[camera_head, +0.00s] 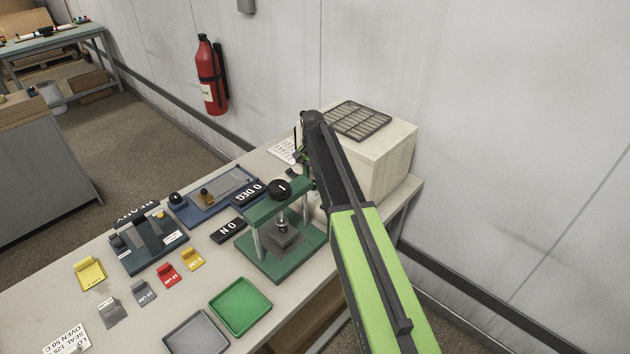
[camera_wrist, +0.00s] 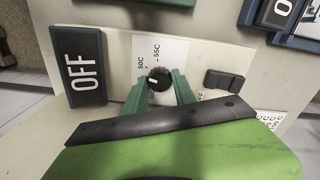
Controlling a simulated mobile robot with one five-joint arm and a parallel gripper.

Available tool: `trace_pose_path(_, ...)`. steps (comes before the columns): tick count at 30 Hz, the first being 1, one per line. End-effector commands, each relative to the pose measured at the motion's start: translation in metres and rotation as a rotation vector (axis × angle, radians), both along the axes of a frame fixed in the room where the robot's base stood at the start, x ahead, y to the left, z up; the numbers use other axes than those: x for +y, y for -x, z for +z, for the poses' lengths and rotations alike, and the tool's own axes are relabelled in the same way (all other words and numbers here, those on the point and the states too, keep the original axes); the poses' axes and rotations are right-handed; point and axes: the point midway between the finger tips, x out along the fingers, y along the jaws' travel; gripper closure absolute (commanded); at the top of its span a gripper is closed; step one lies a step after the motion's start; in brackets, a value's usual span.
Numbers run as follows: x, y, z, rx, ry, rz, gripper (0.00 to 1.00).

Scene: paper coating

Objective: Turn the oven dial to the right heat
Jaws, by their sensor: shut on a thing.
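The oven (camera_head: 392,165) is a cream box with a dark grille on top, against the wall. Its front face fills much of the wrist view (camera_wrist: 120,47). The black oven dial (camera_wrist: 159,78) sits between the two green fingers of my gripper (camera_wrist: 160,87), which is shut on it. A small white mark shows on the dial. Labels 50C and 55C are printed beside it; another label is partly hidden by a finger. In the head view my arm hides the dial. A card (camera_head: 67,341) at lower left reads OVEN 50 C, partly cut off.
A black OFF display (camera_wrist: 80,66) and a dark handle-like part (camera_wrist: 224,81) flank the dial. A green press (camera_head: 278,240) stands close to my arm. A fire extinguisher (camera_head: 210,75) hangs on the wall.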

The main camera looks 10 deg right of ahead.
Motion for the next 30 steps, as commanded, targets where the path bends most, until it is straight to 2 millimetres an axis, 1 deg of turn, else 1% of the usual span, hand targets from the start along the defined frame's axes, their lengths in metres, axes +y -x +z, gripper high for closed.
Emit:
trace_pose_path(1, -0.0003, -0.0024, 0.0004, -0.007, 0.001, -0.029, 1.00)
trace_pose_path(6, 0.0000, -0.0024, 0.0004, -0.007, 0.000, -0.116, 1.00)
trace_pose_path(12, 0.0003, -0.0025, 0.0004, -0.007, 0.000, -0.174, 1.00)
trace_pose_path(28, 0.0009, -0.0024, 0.0005, -0.007, -0.001, -0.196, 1.00)
trace_pose_path(29, 0.0009, -0.0024, 0.0005, -0.007, -0.001, -0.196, 0.65)
trace_pose_path(30, 0.0010, -0.0025, 0.0005, -0.007, -0.001, -0.195, 0.60)
